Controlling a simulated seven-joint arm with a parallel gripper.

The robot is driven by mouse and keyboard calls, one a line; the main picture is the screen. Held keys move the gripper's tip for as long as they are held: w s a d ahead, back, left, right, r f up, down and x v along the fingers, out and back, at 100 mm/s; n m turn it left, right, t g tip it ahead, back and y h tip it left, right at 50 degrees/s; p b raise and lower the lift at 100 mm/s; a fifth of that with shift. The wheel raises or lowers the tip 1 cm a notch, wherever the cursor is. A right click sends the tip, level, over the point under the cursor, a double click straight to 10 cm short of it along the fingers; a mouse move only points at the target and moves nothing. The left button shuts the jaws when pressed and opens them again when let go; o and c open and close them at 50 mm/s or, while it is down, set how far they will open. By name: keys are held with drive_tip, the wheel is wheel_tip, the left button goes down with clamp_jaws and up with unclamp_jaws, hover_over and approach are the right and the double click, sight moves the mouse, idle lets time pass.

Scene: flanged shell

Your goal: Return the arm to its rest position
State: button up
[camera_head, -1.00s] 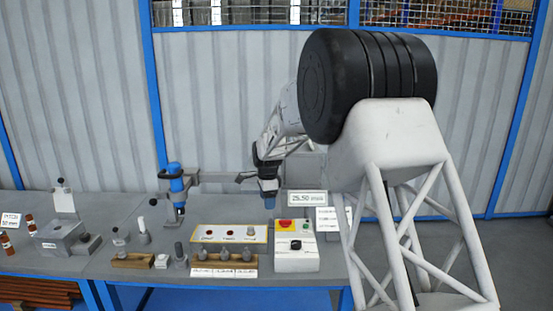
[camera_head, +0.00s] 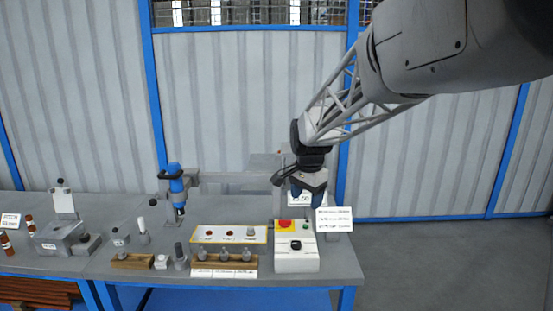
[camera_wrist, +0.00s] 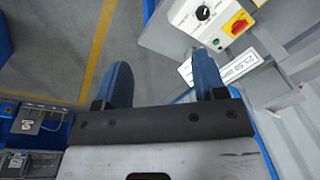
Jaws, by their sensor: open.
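My gripper (camera_head: 308,188) hangs at the right end of the grey bench (camera_head: 225,271), over the area behind the control box. In the wrist view its two blue fingers (camera_wrist: 163,88) stand wide apart with nothing between them. Beyond the fingers the wrist view shows the floor, the bench edge and the control box. In the head view my arm reaches in from the upper right, and the wrist partly hides a small display sign behind it.
The control box (camera_head: 296,255) with a red-and-yellow switch stands close to my gripper. A white sign (camera_head: 333,219) is just right of it. A tray with coloured marks (camera_head: 229,234), a wooden rack (camera_head: 224,257) and a blue-headed device (camera_head: 175,185) stand further left. Open floor lies right of the bench.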

drive_tip(key=s+d+f+n, duration=0.1)
drive_tip(key=s+d+n, duration=0.2)
drive_tip(key=s, duration=1)
drive_tip(key=s+d+n, duration=0.3)
drive_tip(key=s, duration=1)
drive_tip(key=s+d+f+n+t, duration=0.1)
drive_tip(key=s+d+n, duration=0.2)
drive_tip(key=s, duration=0.9)
drive_tip(key=shift+s+d+f, duration=0.35)
drive_tip(key=shift+s+d, duration=0.05)
drive_tip(key=shift+d, duration=0.2)
